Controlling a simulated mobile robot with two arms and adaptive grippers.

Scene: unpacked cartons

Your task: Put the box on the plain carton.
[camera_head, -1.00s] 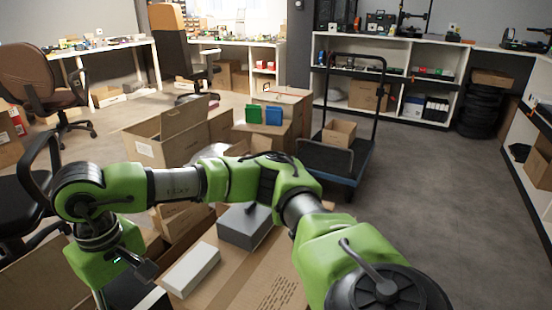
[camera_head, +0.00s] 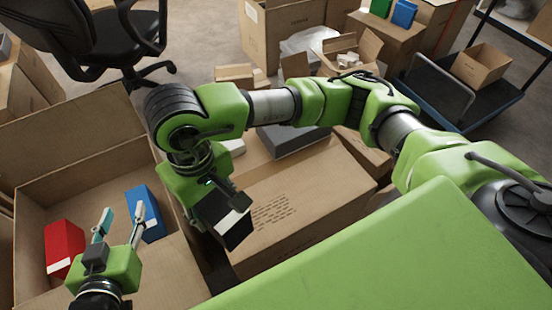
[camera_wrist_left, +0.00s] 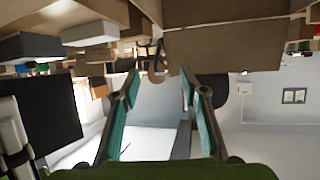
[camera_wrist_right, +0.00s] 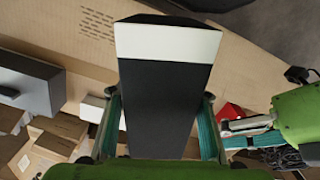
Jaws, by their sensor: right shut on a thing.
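A black box with a white band (camera_head: 224,214) is held by my right gripper (camera_head: 236,198), left of centre in the head view. In the right wrist view the same box (camera_wrist_right: 160,95) stands between the two fingers. My left gripper (camera_head: 122,216) is open and empty over the open carton at lower left; its fingers (camera_wrist_left: 158,90) are spread in the left wrist view. A closed carton (camera_head: 300,205) with printed lines lies just right of the held box. The open carton (camera_head: 75,165) shows no print on its visible faces. I cannot tell which is the plain carton.
A red box (camera_head: 63,248) and a blue box (camera_head: 146,213) lie in the open carton. A dark grey box (camera_head: 290,138) and a white box (camera_head: 236,147) sit by the printed carton's far side. A trolley (camera_head: 450,95) and more cartons stand behind.

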